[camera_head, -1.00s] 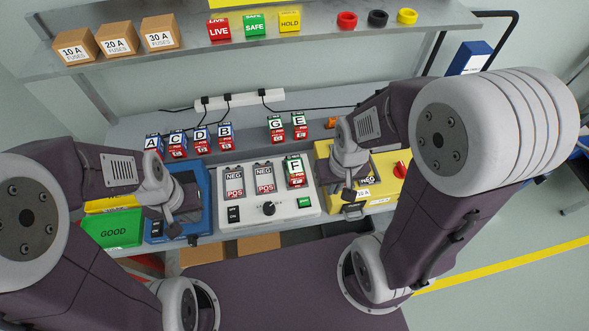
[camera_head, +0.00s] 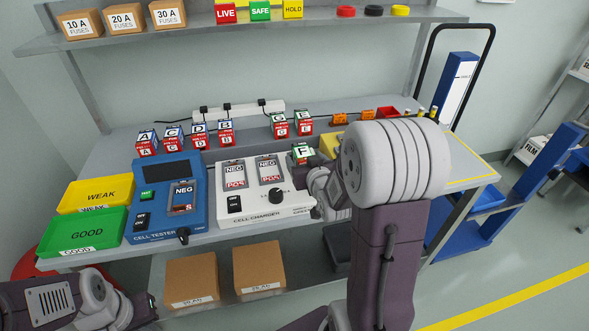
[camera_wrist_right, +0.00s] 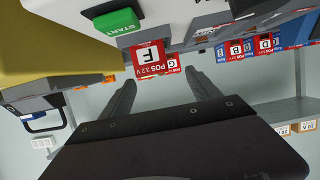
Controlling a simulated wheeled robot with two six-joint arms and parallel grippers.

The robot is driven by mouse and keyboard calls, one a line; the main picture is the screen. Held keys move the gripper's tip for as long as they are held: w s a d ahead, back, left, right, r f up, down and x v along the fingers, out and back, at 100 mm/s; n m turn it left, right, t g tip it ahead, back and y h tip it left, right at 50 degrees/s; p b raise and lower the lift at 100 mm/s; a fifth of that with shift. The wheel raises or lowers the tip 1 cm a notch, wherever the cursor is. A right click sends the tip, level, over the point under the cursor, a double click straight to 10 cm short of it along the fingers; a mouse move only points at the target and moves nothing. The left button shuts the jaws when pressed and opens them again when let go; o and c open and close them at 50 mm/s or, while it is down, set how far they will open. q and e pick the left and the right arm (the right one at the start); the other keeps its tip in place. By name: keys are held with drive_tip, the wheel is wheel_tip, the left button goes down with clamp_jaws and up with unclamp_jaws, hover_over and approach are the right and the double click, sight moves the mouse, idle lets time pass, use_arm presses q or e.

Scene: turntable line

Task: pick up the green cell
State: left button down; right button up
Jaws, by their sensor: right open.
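The green-topped cell F (camera_head: 302,153) stands at the right end of the white cell charger (camera_head: 240,215). The right wrist view shows its red side and white F label (camera_wrist_right: 152,56). My right gripper (camera_wrist_right: 162,95) is open there, its two dark fingers apart with cell F just beyond the tips, nothing between them. In the head view my right arm hides the fingers. Two more green-topped cells, G (camera_head: 279,124) and E (camera_head: 304,122), stand behind the charger. My left gripper (camera_head: 145,308) is low at the left, its jaws unclear.
Green GOOD (camera_head: 85,232) and yellow WEAK (camera_head: 100,193) trays lie further left. Blue-topped cells A, C, D and B stand at the back. A yellow device is partly hidden behind my right arm.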

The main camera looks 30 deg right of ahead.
sight(302, 154)
drive_tip(key=x, duration=0.4)
drive_tip(key=shift+d+f, duration=0.1)
drive_tip(key=shift+d, duration=0.15)
drive_tip(key=shift+w, duration=0.25)
drive_tip(key=x, duration=0.4)
drive_tip(key=shift+w+d+f, duration=0.1)
drive_tip(key=shift+w+d, duration=0.2)
drive_tip(key=shift+d, duration=0.05)
drive_tip(key=shift+s, duration=0.1)
drive_tip(key=shift+r, duration=0.2)
clamp_jaws()
